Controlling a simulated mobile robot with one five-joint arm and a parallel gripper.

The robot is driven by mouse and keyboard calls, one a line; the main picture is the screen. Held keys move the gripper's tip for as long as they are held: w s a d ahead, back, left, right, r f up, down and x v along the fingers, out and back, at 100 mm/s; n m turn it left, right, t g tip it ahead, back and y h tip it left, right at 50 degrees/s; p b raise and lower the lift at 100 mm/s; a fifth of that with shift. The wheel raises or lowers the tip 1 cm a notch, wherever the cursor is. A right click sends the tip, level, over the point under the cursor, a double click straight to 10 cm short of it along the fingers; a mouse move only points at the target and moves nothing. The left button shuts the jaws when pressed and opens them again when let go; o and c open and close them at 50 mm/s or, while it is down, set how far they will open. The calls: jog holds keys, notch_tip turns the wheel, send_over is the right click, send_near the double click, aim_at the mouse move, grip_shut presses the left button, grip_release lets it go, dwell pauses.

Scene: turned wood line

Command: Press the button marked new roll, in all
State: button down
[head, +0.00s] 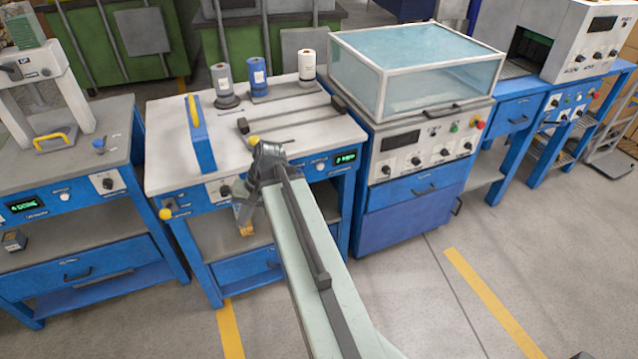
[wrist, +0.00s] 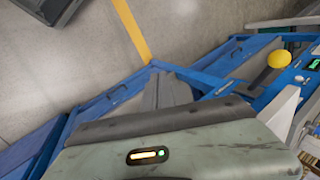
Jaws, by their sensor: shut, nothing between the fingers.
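The button marked new roll cannot be singled out, because the lettering is too small to read. The middle bench (head: 222,142) carries film-like rolls. Its blue front panel has a small pale round button (head: 320,166) beside a green-lit display (head: 345,158). A black knob (head: 225,190) sits further left on that panel. My gripper (head: 244,227) hangs in front of this panel, low and left of the pale button, apart from it. Its fingers are shut and empty, and show as a grey wedge in the wrist view (wrist: 162,80). My arm hides part of the panel's middle.
A yellow-knobbed lever (head: 166,213) juts from the bench's left front. Grey, blue and white rolls (head: 256,77) stand at its back. A glass-covered machine (head: 410,70) stands right, and another bench (head: 70,160) left.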

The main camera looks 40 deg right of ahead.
aim_at(321, 167)
jog(key=s+d+m+t+b, duration=0.3)
jog(key=d, duration=0.7)
jog(key=s+d+f+m+t+b, duration=0.1)
jog(key=s+d+m+t+b, duration=0.2)
jog(key=d, duration=0.7)
jog(key=s+d+f+m+t+b, duration=0.1)
jog(key=s+d+m+t+b, duration=0.2)
jog(key=d, duration=0.7)
jog(key=shift+s+d+f+m+t+b, duration=0.25)
jog(key=shift+s+d+m+t+b, duration=0.15)
jog(key=shift+m+b, duration=0.75)
jog(key=shift+w, duration=0.1)
jog(key=w+d, duration=0.3)
jog(key=w, duration=0.5)
jog(key=shift+d, duration=0.1)
jog(key=shift+w+d, duration=0.15)
jog(key=shift+w, duration=0.05)
